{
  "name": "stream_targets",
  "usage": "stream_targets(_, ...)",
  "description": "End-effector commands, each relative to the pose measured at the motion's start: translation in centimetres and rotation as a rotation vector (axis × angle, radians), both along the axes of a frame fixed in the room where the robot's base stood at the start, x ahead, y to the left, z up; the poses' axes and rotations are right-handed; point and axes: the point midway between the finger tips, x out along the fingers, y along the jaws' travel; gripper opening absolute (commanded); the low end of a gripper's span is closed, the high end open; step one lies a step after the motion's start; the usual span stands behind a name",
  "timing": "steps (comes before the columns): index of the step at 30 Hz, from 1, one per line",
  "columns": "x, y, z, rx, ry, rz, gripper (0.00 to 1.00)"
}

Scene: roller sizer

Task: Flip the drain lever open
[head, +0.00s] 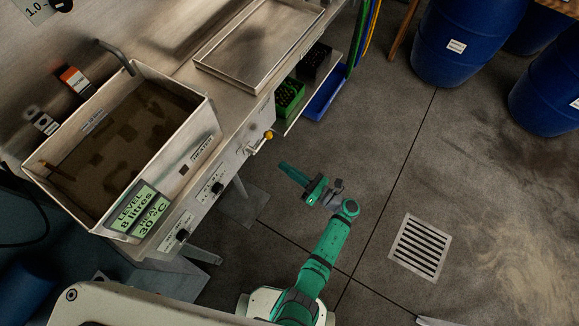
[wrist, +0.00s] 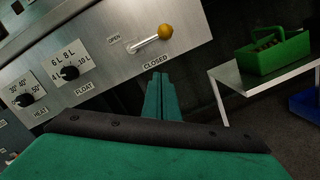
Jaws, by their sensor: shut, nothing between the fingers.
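The drain lever (wrist: 150,39) has a yellow ball knob on a metal arm. It sits on the metal panel between the OPEN label at its left and the CLOSED label below. Its knob end points right and slightly up, on the CLOSED side. In the head view the lever (head: 268,136) shows at the right end of the bench front. My green gripper (head: 283,167) is shut and empty, in front of the panel and apart from the lever. In the wrist view the fingers of my gripper (wrist: 160,80) point up, below the CLOSED label.
A metal tank (head: 205,110) of murky water with a LEVEL and HEAT display stands on the bench. The float dial (wrist: 70,73) and heat dial (wrist: 23,100) are left of the lever. A green crate (wrist: 268,57) sits on a low shelf at right. Floor around my arm is clear.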

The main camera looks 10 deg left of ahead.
Motion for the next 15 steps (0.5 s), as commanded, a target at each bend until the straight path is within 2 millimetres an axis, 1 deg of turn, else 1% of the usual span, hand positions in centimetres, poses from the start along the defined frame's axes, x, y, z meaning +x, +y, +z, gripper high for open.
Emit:
stream_targets(1,0.3,1.0,0.2,0.001,-0.001,0.005,0.0)
stream_targets(11,2.8,6.6,0.8,0.001,0.0,0.005,0.0)
stream_targets(12,3.3,6.4,1.5,0.0,-0.004,0.002,0.0)
stream_targets(15,4.0,6.2,2.7,0.001,-0.004,0.003,0.0)
